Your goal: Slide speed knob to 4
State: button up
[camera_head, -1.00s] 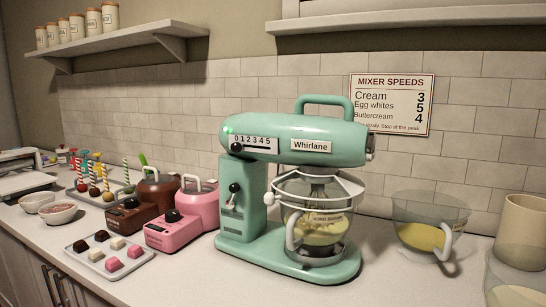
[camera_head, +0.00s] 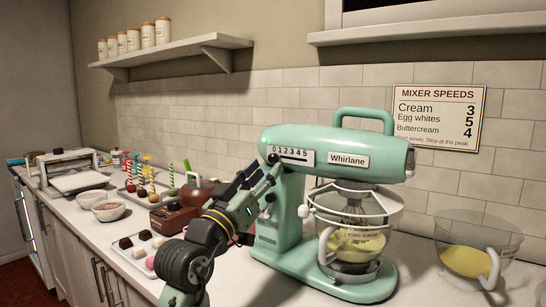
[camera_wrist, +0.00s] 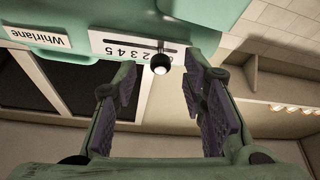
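The green stand mixer (camera_head: 345,145) stands on the counter. Its speed scale (camera_head: 292,155), marked 0 to 5, is on the left of the head; it also shows upside down in the wrist view (camera_wrist: 118,48). In the wrist view the knob (camera_wrist: 161,64) shows between my finger pads, with a gap on both sides. My gripper (camera_wrist: 162,72) is open around the knob, not clearly touching it. In the head view my gripper (camera_head: 257,174) is close below the knob, partly hiding its surroundings.
A wall sign (camera_head: 437,117) lists Cream 3, Egg whites 5, Buttercream 4. A mixing bowl (camera_head: 352,243) sits on the mixer under a white ring guard (camera_head: 377,202). A clear bowl (camera_head: 470,235) stands at right. A tray of sweets (camera_head: 122,252) lies left of my arm.

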aim_at(272, 163)
jog(key=shift+p+x, duration=0.45)
jog(key=shift+x, duration=1.55)
jog(key=shift+c, duration=0.3)
grip_shut()
